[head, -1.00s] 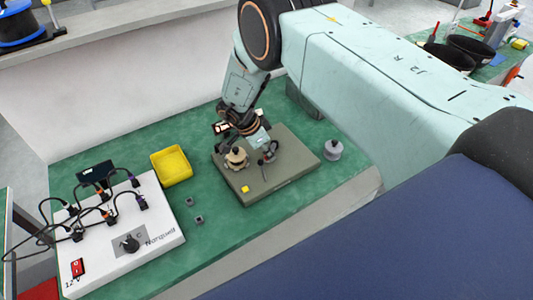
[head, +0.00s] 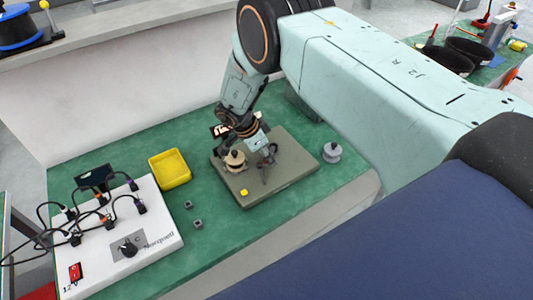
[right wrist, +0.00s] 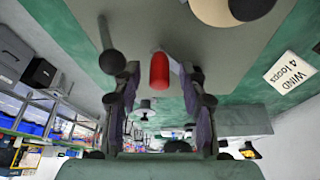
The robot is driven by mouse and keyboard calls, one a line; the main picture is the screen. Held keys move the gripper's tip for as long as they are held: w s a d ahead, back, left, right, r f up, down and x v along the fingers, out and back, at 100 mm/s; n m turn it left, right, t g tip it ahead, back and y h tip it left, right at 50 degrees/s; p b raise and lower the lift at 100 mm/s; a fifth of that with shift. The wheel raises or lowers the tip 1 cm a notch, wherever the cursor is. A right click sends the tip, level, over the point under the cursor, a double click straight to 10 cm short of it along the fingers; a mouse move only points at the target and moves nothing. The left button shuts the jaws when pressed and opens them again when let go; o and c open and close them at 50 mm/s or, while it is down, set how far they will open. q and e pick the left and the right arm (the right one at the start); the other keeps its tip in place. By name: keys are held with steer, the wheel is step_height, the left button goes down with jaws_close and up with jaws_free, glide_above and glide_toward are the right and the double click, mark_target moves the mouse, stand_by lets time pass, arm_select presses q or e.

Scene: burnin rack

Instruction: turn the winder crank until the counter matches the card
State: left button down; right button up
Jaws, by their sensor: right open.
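The winder's grey-green base plate (head: 285,182) lies on the green bench. A tan spool (head: 235,161) with a dark knob stands on its left part, and its round edge shows in the right wrist view (right wrist: 215,8). A dark crank part (head: 267,163) is beside the spool. My right gripper (head: 265,152) is over the plate, close to the crank. In the right wrist view its open fingers (right wrist: 162,95) have a red upright grip (right wrist: 159,71) between them; contact cannot be told. I cannot read any counter.
A yellow tray (head: 170,169) and two small grey blocks (head: 197,223) lie left of the plate. A white power box (head: 120,240) with cables is farther left. A grey knobbed weight (head: 332,153) stands right of the plate.

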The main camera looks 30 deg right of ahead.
steer(key=v, duration=1.2)
steer(key=shift+a, duration=0.1)
steer(key=shift+s, duration=0.1)
